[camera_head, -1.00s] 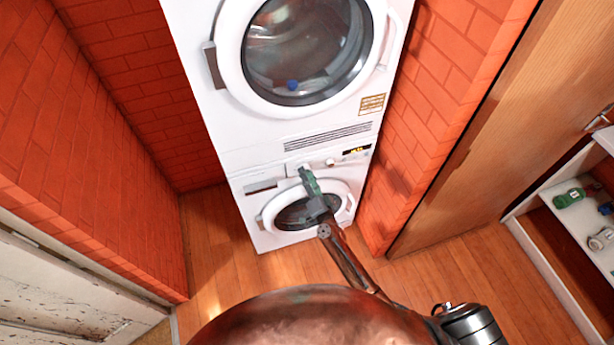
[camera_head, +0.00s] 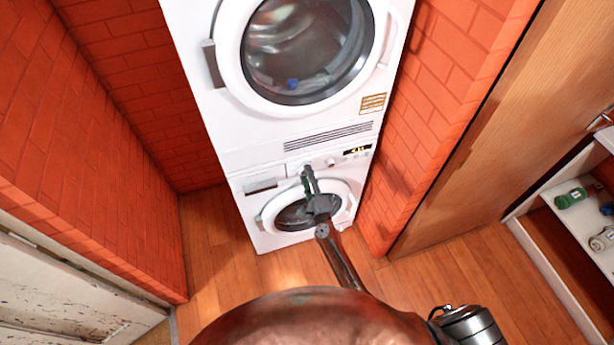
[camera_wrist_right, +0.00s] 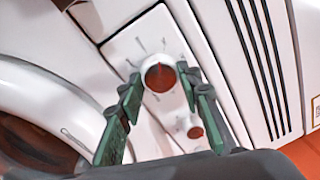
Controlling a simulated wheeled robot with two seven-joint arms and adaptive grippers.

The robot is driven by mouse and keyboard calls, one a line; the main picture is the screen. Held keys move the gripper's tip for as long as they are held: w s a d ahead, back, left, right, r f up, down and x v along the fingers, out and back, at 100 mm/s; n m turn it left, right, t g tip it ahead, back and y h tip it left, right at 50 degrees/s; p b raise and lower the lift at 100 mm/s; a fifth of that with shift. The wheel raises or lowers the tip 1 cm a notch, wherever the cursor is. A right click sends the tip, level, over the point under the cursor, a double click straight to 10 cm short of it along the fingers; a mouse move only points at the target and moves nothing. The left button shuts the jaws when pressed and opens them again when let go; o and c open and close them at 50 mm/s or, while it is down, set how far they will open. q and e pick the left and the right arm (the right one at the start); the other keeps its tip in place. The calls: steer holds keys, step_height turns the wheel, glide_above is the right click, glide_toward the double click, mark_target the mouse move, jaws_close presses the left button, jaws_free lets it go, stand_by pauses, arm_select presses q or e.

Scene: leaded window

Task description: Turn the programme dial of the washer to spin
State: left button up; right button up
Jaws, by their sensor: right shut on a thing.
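The washer (camera_head: 246,210) is the lower of two stacked white machines. Its programme dial (camera_wrist_right: 160,76) has a white rim and a reddish-brown face, with short tick marks around it on the panel. No label is readable, so I cannot tell which programme it points to. My right gripper (camera_wrist_right: 162,82) has its green fingers on either side of the dial and is shut on it. In the head view the right gripper (camera_head: 308,175) reaches up to the panel and hides the dial. My left gripper is not in view.
A smaller round knob (camera_wrist_right: 190,126) sits beside the dial. A lit display (camera_head: 357,151) is at the panel's right end. The washer's round door (camera_head: 335,190) is below the panel. Brick walls (camera_head: 100,150) flank the machines, and a shelf (camera_head: 590,215) stands at far right.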

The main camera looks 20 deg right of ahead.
steer(key=shift+m, duration=1.7)
steer(key=shift+a, duration=0.1)
steer(key=o, duration=1.2)
steer(key=s, duration=1.2)
steer(key=shift+f, duration=0.3)
